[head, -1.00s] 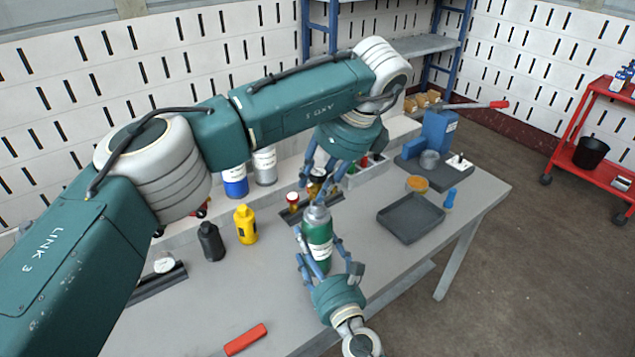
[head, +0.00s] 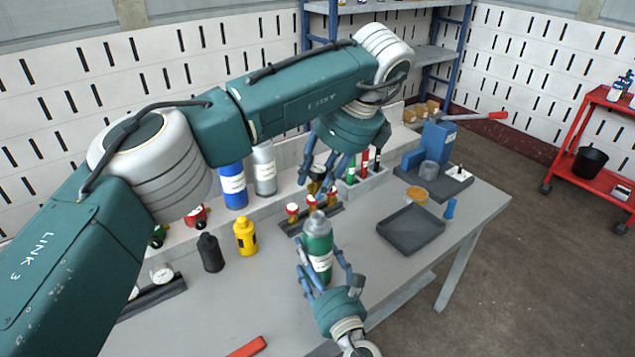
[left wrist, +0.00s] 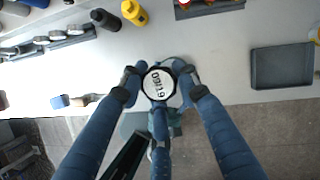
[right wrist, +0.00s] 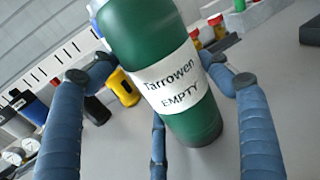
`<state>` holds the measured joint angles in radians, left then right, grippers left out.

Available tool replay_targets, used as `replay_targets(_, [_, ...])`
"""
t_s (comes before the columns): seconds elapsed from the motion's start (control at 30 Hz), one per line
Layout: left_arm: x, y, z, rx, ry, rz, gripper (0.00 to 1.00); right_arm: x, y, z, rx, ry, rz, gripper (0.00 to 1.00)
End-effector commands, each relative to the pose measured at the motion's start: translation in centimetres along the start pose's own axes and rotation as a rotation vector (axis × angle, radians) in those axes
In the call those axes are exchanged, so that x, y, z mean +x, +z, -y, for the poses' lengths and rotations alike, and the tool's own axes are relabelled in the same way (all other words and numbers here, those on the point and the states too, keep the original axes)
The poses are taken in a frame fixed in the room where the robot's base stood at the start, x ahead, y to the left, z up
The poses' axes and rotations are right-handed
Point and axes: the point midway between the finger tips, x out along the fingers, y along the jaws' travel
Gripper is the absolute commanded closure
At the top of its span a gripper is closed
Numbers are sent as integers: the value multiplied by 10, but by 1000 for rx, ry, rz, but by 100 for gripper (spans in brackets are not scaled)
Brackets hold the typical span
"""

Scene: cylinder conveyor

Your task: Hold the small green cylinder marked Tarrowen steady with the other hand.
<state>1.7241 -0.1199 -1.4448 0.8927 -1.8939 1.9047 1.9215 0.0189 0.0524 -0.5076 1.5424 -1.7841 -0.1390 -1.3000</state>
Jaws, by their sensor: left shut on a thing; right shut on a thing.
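The small green cylinder (head: 317,240) stands upright over the table, with a grey top. Its white label reads Tarrowen EMPTY in the right wrist view (right wrist: 180,92). My right gripper (head: 327,270) is shut around its body from the near side. My left gripper (head: 325,180) is above and behind the cylinder's top, apart from it. It is shut on a small round part (left wrist: 158,84) with a black rim and a white printed face, seen from above in the left wrist view. In the head view the fingers partly hide this part.
A yellow bottle (head: 246,237) and a black bottle (head: 210,253) stand left of the cylinder. A rack of red-topped pieces (head: 292,210) is behind it. An empty dark tray (head: 411,229) lies to the right. A red bar (head: 246,347) lies at the front. Table between is clear.

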Motion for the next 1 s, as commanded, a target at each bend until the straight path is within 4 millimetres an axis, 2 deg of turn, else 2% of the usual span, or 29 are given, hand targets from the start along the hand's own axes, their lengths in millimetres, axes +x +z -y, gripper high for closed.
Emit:
replay_targets(0.8, [-43, 18, 0, -1, -2, 1, 100, 0, -2, 1, -2, -3, -2, 54])
replay_targets(1.0, [-45, 19, 0, 0, -1, 0, 100, 0, -1, 1, -2, -2, -2, 54])
